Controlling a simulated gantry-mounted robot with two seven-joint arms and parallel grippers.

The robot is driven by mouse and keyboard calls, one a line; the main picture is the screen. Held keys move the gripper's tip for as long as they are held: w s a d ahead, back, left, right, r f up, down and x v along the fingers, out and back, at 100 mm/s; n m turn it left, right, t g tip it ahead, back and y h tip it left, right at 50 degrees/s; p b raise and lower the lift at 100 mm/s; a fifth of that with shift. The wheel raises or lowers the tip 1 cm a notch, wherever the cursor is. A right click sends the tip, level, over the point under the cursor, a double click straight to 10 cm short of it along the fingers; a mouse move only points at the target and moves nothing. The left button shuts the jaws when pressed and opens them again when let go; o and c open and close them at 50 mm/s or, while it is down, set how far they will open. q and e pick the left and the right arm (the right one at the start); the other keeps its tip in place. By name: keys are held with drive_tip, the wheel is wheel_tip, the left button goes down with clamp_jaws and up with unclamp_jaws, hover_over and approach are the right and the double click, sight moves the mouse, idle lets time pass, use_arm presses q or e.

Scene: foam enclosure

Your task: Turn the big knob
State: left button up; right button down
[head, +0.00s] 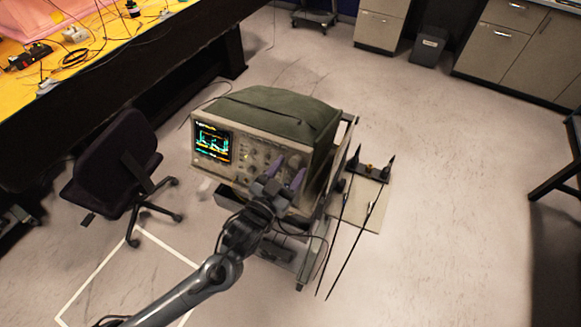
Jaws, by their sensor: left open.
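An oscilloscope (240,152) with a lit screen (212,143) stands on a cart, its control panel of small knobs facing toward the lower left. My left arm comes in from the lower left. My left gripper (286,169) is open, with its two purplish fingers in front of the right part of the panel. The fingers and wrist cover part of the panel. I cannot single out the big knob; the knobs are small in this view, and some are behind the gripper. I cannot tell whether the fingers touch the panel. My right gripper is not in view.
A green cover (270,105) lies over the oscilloscope's top. Long dark rods stand by the cart's right side. An office chair (115,165) is at the left, below a yellow-topped bench (100,45). Cabinets (520,50) line the back right.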

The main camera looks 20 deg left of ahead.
use_arm(q)
drive_tip(key=shift+w+d, duration=0.1)
drive_tip(key=shift+w, duration=0.5)
drive_tip(key=shift+c, duration=0.5)
clamp_jaws()
drive_tip(key=shift+r+m+p, duration=0.15)
drive_tip(key=shift+m+p, duration=0.25)
drive_tip(key=shift+p, duration=0.1)
drive_tip(key=m+h+p, duration=0.1)
drive_tip(key=m+p, duration=0.1)
drive_tip(key=m+g+h+p, duration=0.1)
drive_tip(key=m+p, duration=0.3)
drive_tip(key=shift+a+r+g+h, duration=0.2)
drive_tip(key=shift+r+g+h, duration=0.1)
drive_tip(key=shift+h, duration=0.1)
drive_tip(key=shift+f+m+g+h+p, duration=0.15)
drive_tip(key=shift+m+g+h+p, duration=0.05)
drive_tip(key=shift+m+p, duration=0.55)
drive_tip(key=shift+f+m+g+h+p, duration=0.1)
drive_tip(key=shift+m+g+h+p, duration=0.1)
drive_tip(key=shift+m+p, duration=0.5)
